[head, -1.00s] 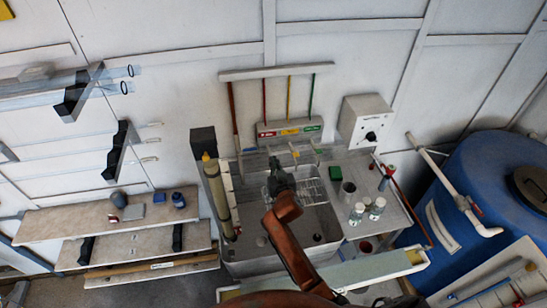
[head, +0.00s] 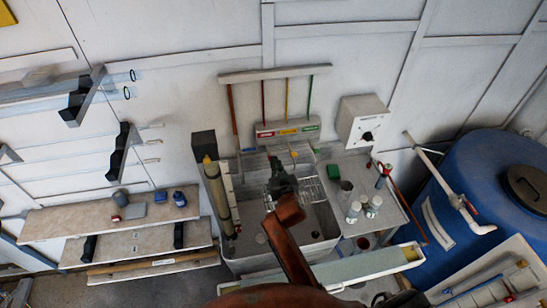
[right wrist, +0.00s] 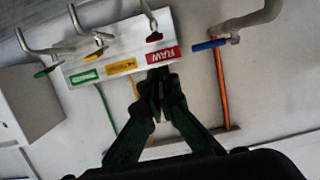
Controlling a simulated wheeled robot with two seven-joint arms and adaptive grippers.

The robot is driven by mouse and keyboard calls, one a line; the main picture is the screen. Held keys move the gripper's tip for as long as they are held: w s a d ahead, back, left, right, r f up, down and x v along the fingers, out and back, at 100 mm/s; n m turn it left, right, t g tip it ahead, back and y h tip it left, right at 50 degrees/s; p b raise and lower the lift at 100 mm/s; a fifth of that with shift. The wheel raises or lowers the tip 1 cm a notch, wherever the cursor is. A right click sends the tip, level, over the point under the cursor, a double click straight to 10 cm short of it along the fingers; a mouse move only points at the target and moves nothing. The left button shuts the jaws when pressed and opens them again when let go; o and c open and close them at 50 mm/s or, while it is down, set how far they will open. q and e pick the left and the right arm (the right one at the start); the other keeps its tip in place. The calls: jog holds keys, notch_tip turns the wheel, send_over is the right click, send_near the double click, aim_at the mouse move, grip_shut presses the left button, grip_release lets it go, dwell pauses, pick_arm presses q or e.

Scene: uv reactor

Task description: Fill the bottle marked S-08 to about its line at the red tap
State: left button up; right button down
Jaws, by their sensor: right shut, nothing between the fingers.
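My right gripper (head: 273,163) is shut and empty, above the sink (head: 330,248) and in front of the tap panel (head: 287,127). In the right wrist view the closed fingertips (right wrist: 157,82) overlap the panel edge beside the red RAW label (right wrist: 162,54). The red tap (right wrist: 154,37) is just beyond them, apart from the fingers as far as I can tell. Two white-capped bottles (head: 353,212) (head: 374,206) stand on the counter right of the sink. Their markings are too small to read, so I cannot tell which is S-08. My left gripper is not in view.
Yellow (right wrist: 98,50) and green (right wrist: 48,68) taps sit beside the red one. A green block (head: 333,172) and a grey cup (head: 346,187) are on the counter (head: 385,182). A blue tank (head: 490,180) stands at right, shelves (head: 100,218) at left.

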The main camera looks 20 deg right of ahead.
jog(key=v, duration=0.5)
jog(key=shift+s+r+b, duration=0.15)
jog(key=shift+s+b, duration=0.2)
jog(key=shift+s, duration=0.05)
dwell(0.5)
